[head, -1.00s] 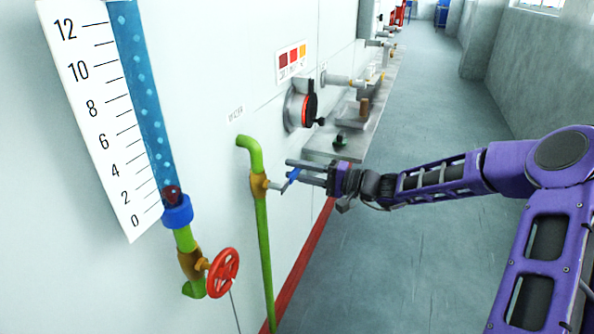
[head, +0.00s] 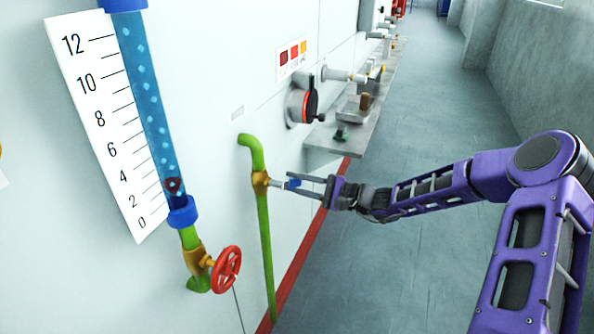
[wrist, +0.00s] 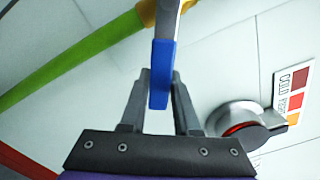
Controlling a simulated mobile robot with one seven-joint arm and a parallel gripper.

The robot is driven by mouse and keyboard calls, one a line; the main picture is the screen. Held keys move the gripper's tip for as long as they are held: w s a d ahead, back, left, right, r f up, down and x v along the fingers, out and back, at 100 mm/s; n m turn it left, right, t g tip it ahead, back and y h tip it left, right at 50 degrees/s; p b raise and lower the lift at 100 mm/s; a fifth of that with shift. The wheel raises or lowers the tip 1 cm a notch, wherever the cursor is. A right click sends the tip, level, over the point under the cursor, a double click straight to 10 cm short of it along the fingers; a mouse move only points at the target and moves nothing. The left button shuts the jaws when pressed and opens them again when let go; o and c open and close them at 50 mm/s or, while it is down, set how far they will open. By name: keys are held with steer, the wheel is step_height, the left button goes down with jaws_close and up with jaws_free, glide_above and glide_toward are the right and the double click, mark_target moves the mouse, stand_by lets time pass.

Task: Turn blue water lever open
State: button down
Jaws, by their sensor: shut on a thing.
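The blue water lever (head: 294,183) sits on the brass valve (head: 260,182) of a green pipe (head: 265,250) on the white wall. It sticks out from the valve toward my gripper. My gripper (head: 300,184) reaches it from the right and is shut on the lever's blue end. In the wrist view the blue grip (wrist: 162,75) lies between the two grey fingers (wrist: 160,85), its grey shank running up to the brass fitting at the top. The fingers partly hide the lever in the head view.
A clear blue level tube with a scale (head: 108,125) and a red handwheel (head: 227,269) stand to the left. A round red-and-black dial (head: 303,104) and a shelf of fittings (head: 335,137) lie beyond. Floor to the right is open.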

mark_target(271, 207)
steer(key=m, duration=0.1)
steer(key=s+f+m+p, duration=0.1)
steer(key=m, duration=0.1)
steer(key=shift+s+a+f+p, duration=0.1)
steer(key=shift+a+f+p, duration=0.1)
steer(key=shift+p, duration=0.1)
steer(key=shift+s+a+f+m+p, duration=0.35)
steer(key=shift+s+m+p, duration=0.5)
steer(key=shift+m, duration=0.5)
steer(key=shift+s+a+f+m+p, duration=0.2)
steer(key=shift+s+f+m+p, duration=0.3)
steer(key=shift+s+m+p, duration=0.65)
steer(key=shift+s+a+f+m+p, duration=0.35)
steer(key=shift+m+p, duration=0.35)
steer(key=shift+m, duration=0.9)
steer(key=shift+s, duration=0.1)
steer(key=c, duration=0.6)
jaws_free()
steer(key=shift+c, duration=0.2)
